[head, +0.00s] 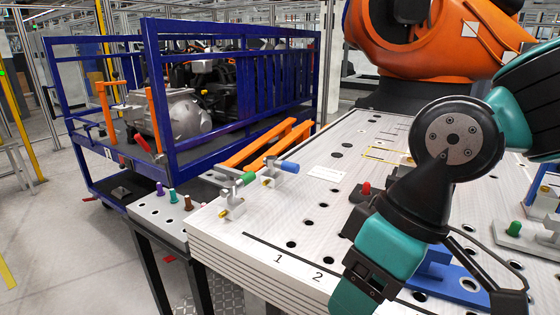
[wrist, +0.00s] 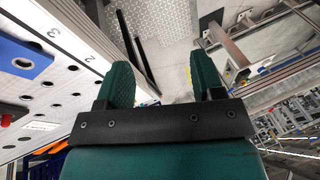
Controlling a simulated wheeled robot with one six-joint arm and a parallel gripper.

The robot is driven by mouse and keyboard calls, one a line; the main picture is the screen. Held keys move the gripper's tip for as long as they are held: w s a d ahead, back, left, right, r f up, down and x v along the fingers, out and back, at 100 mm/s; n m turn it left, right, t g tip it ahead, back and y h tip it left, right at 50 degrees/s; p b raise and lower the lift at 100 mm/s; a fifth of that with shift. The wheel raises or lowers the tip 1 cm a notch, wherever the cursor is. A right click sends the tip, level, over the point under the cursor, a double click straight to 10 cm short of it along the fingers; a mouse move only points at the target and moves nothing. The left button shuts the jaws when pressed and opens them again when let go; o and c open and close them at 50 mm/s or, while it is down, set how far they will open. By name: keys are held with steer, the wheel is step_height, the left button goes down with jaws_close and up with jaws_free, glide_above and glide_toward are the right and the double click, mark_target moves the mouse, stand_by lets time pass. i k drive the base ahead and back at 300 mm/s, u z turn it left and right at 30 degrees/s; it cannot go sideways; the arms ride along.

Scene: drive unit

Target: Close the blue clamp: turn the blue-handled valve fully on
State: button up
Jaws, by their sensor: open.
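The blue-handled valve (head: 289,167) is on the near-left part of the white table plate in the head view. Its blue grip points to the right from a small metal body. A green-handled valve (head: 248,178) sits close to its left. I cannot tell the clamp's jaw position at this size. My gripper (wrist: 161,72) is open and empty in the wrist view, its two teal fingers wide apart over the floor beside the table. The blue-handled valve does not show in the wrist view. In the head view my gripper's fingers are out of sight.
The white perforated table (head: 290,225) carries a red knob (head: 366,188) and a blue fixture (head: 447,272). A small side table (head: 160,212) with coloured pegs adjoins its left. A blue cart (head: 215,150) holds the drive unit. An orange robot (head: 430,40) stands behind.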

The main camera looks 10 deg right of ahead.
mark_target(271, 162)
steer(key=z, duration=0.1)
steer(key=k, duration=0.45)
steer(key=u, duration=0.45)
steer(key=i, duration=1.35)
steer(key=z, duration=0.15)
